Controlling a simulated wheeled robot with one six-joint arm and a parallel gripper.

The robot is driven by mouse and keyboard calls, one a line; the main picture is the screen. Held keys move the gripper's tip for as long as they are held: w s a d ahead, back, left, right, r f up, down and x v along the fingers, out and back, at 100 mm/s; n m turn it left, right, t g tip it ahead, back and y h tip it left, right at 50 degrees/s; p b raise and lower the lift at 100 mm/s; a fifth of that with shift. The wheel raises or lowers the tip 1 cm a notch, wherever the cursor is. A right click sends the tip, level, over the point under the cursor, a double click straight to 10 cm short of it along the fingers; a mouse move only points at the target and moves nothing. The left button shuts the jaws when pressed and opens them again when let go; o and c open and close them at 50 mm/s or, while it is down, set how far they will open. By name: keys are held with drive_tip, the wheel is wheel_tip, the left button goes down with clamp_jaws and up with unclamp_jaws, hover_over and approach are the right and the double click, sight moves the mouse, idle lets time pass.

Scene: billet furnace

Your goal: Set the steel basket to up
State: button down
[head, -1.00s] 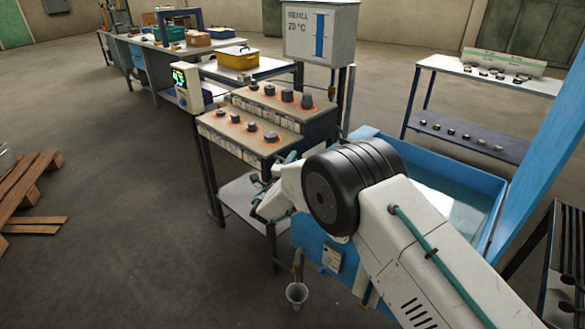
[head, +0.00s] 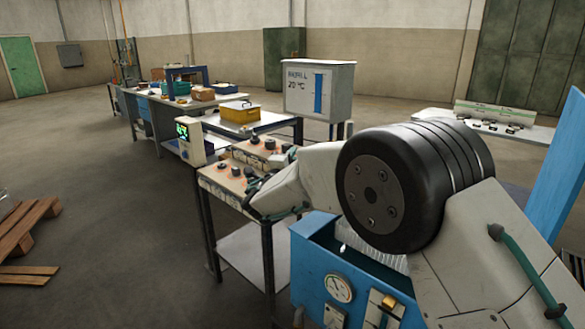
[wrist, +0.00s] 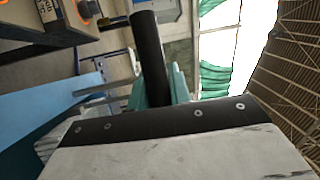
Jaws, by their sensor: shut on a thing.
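A pale ribbed surface (head: 352,240) shows inside the blue tank (head: 312,258), partly behind my arm; it may be the steel basket, but I cannot tell its height. A similar pale ribbed patch shows at the lower left of the wrist view (wrist: 48,142). My gripper (wrist: 160,88) shows in the wrist view as teal parts beyond my white and black wrist housing. It is shut on what looks like a black bar-shaped handle (wrist: 150,50). What the handle joins to is hidden. In the head view my arm hides the fingertips.
A control bench (head: 225,180) with knobs stands left of the tank. A gauge (head: 338,288) is on the tank's front. A blue upright panel (head: 560,170) rises at right. A display cabinet (head: 320,90) stands behind. Wooden pallets (head: 25,230) lie at far left; floor between is clear.

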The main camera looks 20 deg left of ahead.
drive_tip(key=shift+a+r, duration=0.15)
drive_tip(key=shift+r, duration=0.25)
drive_tip(key=c, duration=1.3)
unclamp_jaws()
drive_tip(key=shift+s, duration=0.1)
drive_tip(key=shift+f, duration=0.1)
drive_tip(key=s+f, duration=0.1)
drive_tip(key=s, duration=0.6)
drive_tip(key=shift+s+f, duration=0.2)
drive_tip(key=shift+s, duration=0.1)
